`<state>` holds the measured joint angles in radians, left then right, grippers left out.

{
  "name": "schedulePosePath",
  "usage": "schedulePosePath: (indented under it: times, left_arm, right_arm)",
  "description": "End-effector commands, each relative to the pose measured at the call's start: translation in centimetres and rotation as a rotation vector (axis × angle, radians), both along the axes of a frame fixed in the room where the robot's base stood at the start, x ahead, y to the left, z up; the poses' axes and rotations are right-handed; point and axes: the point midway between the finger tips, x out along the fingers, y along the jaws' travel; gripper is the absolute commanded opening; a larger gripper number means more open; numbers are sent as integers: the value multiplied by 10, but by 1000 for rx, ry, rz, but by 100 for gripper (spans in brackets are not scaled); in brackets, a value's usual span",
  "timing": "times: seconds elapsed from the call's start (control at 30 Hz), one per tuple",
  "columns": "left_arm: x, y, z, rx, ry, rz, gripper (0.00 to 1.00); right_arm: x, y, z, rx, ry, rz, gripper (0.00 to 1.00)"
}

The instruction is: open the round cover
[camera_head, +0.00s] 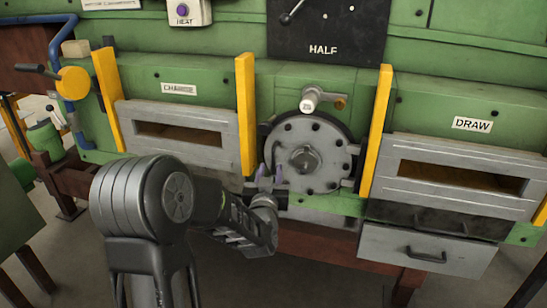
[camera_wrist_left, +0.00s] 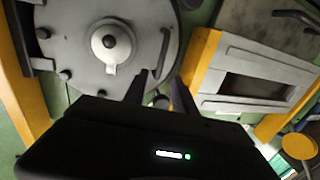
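The round cover (camera_head: 318,172) is a grey bolted disc with a central hub, closed against the green furnace front. It fills the upper left of the left wrist view (camera_wrist_left: 85,55). A thin bar handle (camera_wrist_left: 165,50) stands on the cover's edge, on the side towards the CHARGE door. My left gripper (camera_head: 270,178) is at the cover's lower left edge. In the left wrist view, its two dark fingers (camera_wrist_left: 160,82) are apart, with the handle's near end close to the gap between them. I cannot tell whether they touch it. My right gripper is out of view.
The CHARGE door (camera_head: 172,111) is left of the cover and the DRAW door (camera_head: 460,160) right. Yellow posts (camera_head: 245,115) flank the cover. A valve lever (camera_head: 318,97) sits above it. A drawer (camera_head: 425,253) is below right. The floor in front is clear.

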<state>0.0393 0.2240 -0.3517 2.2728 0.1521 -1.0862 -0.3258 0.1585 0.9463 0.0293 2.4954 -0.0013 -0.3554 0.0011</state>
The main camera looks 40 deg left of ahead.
Motion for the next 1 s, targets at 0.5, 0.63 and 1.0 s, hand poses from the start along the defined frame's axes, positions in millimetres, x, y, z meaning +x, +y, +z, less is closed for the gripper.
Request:
schedulePosePath:
  times: [0.5, 0.63, 1.0]
  left_arm:
    - [52, 30, 1, 1, 3, -1, 33]
    - [63, 37, 0, -1, 2, -1, 33]
    - [67, 39, -1, -2, 1, -2, 30]
  right_arm:
    - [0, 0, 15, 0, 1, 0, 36]
    - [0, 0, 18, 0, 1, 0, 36]
    - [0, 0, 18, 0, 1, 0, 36]
